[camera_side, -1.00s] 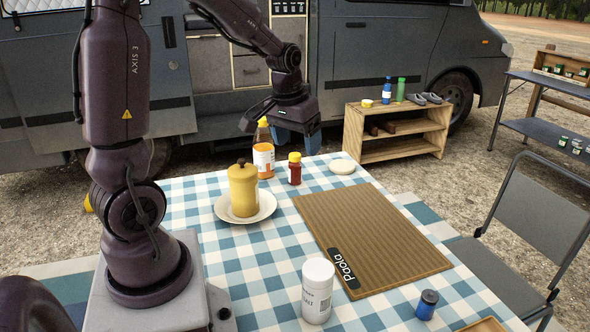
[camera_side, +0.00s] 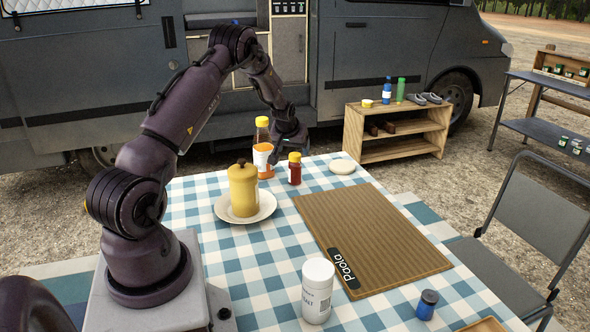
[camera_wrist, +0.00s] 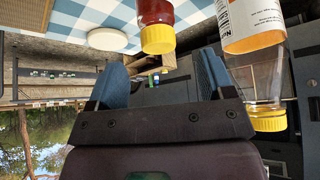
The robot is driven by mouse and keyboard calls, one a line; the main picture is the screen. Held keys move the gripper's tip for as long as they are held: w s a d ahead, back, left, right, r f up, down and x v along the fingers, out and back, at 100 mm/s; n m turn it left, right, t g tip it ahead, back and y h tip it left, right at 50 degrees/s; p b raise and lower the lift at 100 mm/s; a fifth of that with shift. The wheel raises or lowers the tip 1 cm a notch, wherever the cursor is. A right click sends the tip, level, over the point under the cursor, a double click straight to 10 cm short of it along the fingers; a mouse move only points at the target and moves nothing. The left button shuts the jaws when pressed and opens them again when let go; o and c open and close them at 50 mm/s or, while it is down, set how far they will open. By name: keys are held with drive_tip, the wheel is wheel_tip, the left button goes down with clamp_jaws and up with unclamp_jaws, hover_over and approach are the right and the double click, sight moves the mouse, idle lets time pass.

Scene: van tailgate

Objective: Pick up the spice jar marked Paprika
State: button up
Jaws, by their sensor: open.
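A small red jar with a yellow cap (camera_side: 295,170) stands upright on the checked tablecloth; its lettering is too small to read, so I cannot confirm Paprika. It shows upside down at the top of the wrist view (camera_wrist: 156,14). In the wrist view my gripper (camera_wrist: 163,70) is open with two blue fingers apart and nothing between them. The jar's cap is just beyond the fingertips, roughly in line with the gap. In the side view my gripper is at the table's far edge behind the jar and bottle, its fingers mostly hidden.
An orange-labelled bottle with a yellow cap (camera_side: 263,149) stands close left of the jar. A yellow lidded pot (camera_side: 243,189) sits on a plate (camera_side: 265,206) in front. A round pale item (camera_side: 343,166) lies right of the jar. A brown mat (camera_side: 370,240) covers the middle right.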

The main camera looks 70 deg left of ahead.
sight(295, 155)
drive_tip(key=shift+x, duration=3.35)
drive_tip(key=shift+d, duration=0.15)
drive_tip(key=c, duration=1.1)
